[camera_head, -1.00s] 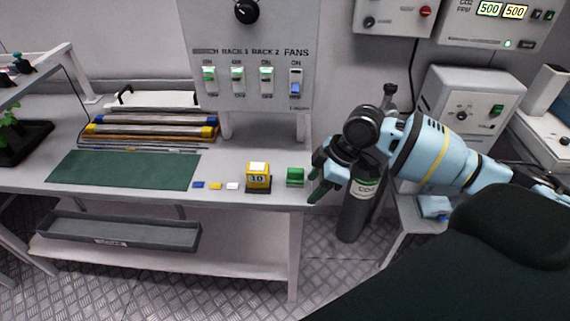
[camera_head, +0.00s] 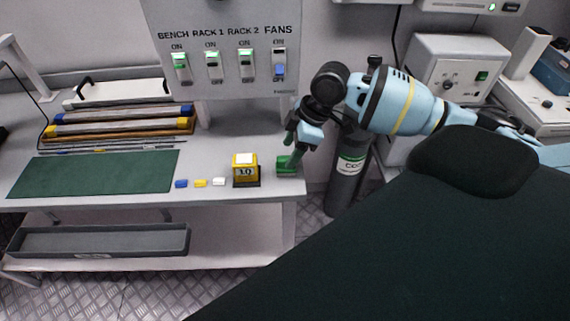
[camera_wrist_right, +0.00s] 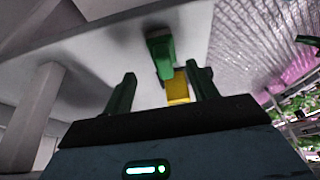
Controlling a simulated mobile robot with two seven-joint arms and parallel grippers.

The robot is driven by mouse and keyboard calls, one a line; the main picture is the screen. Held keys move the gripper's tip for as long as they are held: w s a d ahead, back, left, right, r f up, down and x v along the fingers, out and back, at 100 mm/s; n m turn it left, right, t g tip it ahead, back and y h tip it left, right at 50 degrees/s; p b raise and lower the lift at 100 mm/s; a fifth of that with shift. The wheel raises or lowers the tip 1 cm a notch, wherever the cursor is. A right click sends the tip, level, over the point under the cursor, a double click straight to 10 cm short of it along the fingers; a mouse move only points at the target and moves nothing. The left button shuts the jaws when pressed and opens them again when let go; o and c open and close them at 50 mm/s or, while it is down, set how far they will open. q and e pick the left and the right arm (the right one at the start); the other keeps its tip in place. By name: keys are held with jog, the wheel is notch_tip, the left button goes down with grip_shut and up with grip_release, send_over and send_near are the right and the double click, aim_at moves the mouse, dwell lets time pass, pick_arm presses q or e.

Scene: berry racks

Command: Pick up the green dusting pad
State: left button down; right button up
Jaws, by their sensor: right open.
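The green dusting pad (camera_head: 284,168) sits on the bench top near its right front end, just right of the yellow timer block. My right gripper (camera_head: 292,152) is at the pad, its fingers partly covering it in the head view. In the right wrist view the pad (camera_wrist_right: 159,52) shows ahead of the fingers, roughly between their lines. The right gripper (camera_wrist_right: 162,90) is open with nothing held between its fingers. I cannot tell whether a finger touches the pad. My left gripper is not in view.
The yellow timer block (camera_head: 245,168) stands close left of the pad. Small blue, yellow and white pieces (camera_head: 200,183) and a green mat (camera_head: 95,173) lie further left. A grey gas cylinder (camera_head: 347,175) stands beyond the bench's right end. A switch panel (camera_head: 225,80) rises behind.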

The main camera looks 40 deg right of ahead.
aim_at(286, 157)
jog(key=shift+a+f, duration=0.2)
jog(key=shift+f, duration=0.05)
jog(key=x, duration=0.4)
jog(key=shift+a+f, duration=0.2)
jog(key=shift+a, duration=0.1)
jog(key=shift+c, duration=0.2)
jog(key=shift+r, duration=0.1)
jog(key=c, duration=1)
